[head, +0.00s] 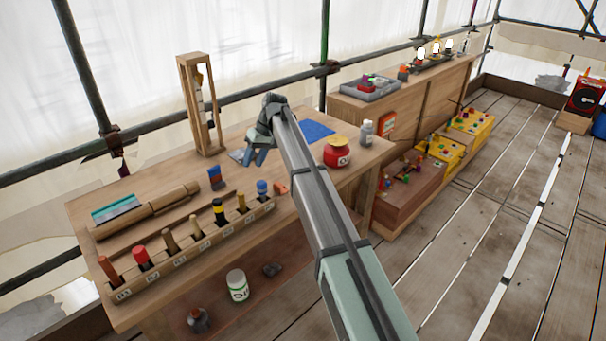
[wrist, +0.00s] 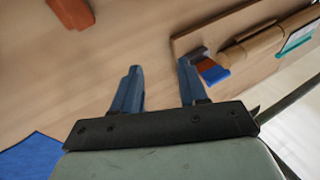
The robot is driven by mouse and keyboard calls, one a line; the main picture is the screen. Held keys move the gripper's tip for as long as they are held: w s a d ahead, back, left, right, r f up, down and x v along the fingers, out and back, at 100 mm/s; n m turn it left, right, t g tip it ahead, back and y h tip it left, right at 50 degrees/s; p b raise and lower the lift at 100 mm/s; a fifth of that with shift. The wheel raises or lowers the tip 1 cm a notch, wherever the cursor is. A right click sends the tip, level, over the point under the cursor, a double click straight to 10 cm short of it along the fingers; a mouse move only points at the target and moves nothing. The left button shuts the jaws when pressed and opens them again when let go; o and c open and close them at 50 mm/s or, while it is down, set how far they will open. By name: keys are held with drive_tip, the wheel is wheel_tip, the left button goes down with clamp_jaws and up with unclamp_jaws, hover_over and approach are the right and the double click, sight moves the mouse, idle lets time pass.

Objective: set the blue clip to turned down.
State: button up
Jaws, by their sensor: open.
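A small blue clip (head: 214,172) with a red-brown part stands at the far edge of the wooden board on the workbench. I take this to be the task's clip. In the wrist view the blue clip (wrist: 215,74) lies just beyond the right fingertip, beside an orange-brown piece. Whether it is turned up or down I cannot tell. My gripper (head: 257,156) is over the bench, to the right of the clip and apart from it. Its two blue fingers (wrist: 159,78) are open with nothing between them.
A rack (head: 190,250) of several handled tools runs along the bench's front. A wooden spindle (head: 160,208) and a teal-edged piece (head: 116,211) lie at left. A wooden frame (head: 192,110) stands behind. A red jar (head: 337,156) and blue mat (head: 318,131) are at right.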

sight(214, 171)
drive_tip(key=d+f+m+y, duration=0.1)
drive_tip(key=d, duration=0.4)
drive_tip(key=s+d+f+y, duration=0.1)
drive_tip(key=d+f+y, duration=0.1)
drive_tip(key=d, duration=0.3)
drive_tip(key=d+f+m+y, duration=0.1)
drive_tip(key=d+y, duration=0.1)
drive_tip(key=d, duration=0.3)
drive_tip(key=shift+s+f+m+t, duration=0.15)
drive_tip(key=shift+s+m+t, duration=0.15)
drive_tip(key=shift+t, duration=0.1)
drive_tip(key=shift+d+y, duration=0.5)
drive_tip(key=shift+d, duration=0.15)
